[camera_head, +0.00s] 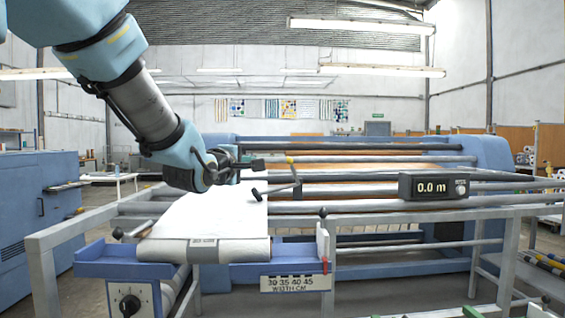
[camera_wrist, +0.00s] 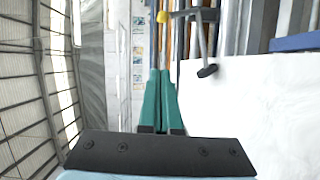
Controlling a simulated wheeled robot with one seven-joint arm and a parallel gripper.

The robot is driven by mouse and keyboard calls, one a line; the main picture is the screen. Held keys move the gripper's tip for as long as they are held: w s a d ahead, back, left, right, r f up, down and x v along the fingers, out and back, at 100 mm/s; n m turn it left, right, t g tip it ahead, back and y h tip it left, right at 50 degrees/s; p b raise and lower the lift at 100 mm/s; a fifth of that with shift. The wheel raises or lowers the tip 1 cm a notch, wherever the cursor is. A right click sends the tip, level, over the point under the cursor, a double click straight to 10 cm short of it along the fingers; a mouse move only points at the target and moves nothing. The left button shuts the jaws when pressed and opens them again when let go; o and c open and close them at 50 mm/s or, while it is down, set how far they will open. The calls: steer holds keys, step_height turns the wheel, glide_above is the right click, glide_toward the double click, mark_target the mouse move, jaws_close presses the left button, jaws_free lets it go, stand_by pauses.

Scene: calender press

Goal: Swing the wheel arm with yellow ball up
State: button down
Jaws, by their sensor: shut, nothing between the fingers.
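The wheel arm with the yellow ball (camera_head: 290,160) is on the press frame, right of my gripper (camera_head: 238,164) in the head view. The ball is at the upper end of its arm. Another arm of the wheel runs to the lower left and ends in a black knob (camera_head: 256,194). In the wrist view the yellow ball (camera_wrist: 162,17) is at the top, beyond my fingertips (camera_wrist: 160,72), and the black knob (camera_wrist: 207,70) is to their right. My gripper is shut and empty, with a visible gap to the ball. My own wrist hides some of the frame.
White cloth (camera_head: 205,215) lies under my gripper and over the front roller. Long rollers (camera_head: 380,160) run to the right behind the wheel. A black display (camera_head: 433,186) reading 0.0 m stands on the right rail. A blue width bracket (camera_head: 120,262) is at the front.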

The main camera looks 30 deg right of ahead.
stand_by(0.3)
steer(key=w+d+p, duration=0.3)
steer(key=w+d, duration=0.1)
steer(key=d, duration=0.6)
steer(key=shift+w+d+f, duration=0.2)
steer(key=shift+w+d, duration=0.1)
steer(key=shift+w, duration=0.1)
steer(key=shift+s+d+r+m, duration=0.1)
steer(key=shift+d+r+m, duration=0.1)
steer(key=shift+m, duration=0.1)
